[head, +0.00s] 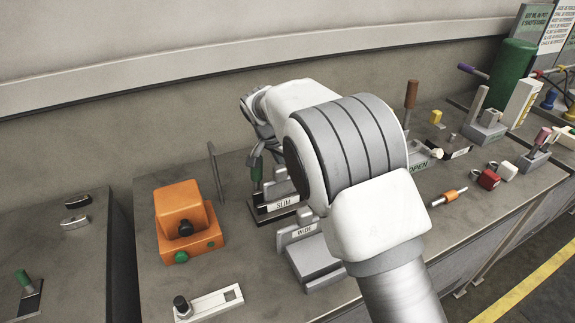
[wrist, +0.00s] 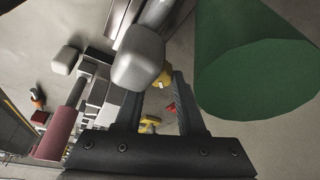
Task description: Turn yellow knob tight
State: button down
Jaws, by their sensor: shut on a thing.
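The yellow knob (wrist: 164,77) shows as a small patch at the fingertips in the wrist view, partly hidden by a finger and a grey rounded block. My gripper (wrist: 165,82) has its two dark fingers closed in around it. A second yellow part (wrist: 149,123) and a small red part show between the fingers, farther down the picture. The grip on the knob cannot be seen there.
A large green tapered part (wrist: 255,65) is close on the right in the wrist view; the grey rounded block (wrist: 138,60) and a maroon handle (wrist: 65,128) are left. In the head view an orange box (head: 185,220), WIDE fixture (head: 305,250) and brown handle (head: 411,95) stand around my arm.

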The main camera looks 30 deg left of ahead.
jog(key=shift+a+m, duration=0.1)
jog(key=shift+m, duration=0.5)
jog(key=c, duration=0.5)
grip_release()
jog(key=p+v, duration=0.2)
jog(key=v, duration=1.5)
jog(key=shift+a+r, duration=0.25)
jog(key=shift+a, duration=0.1)
jog(key=shift+w, duration=0.15)
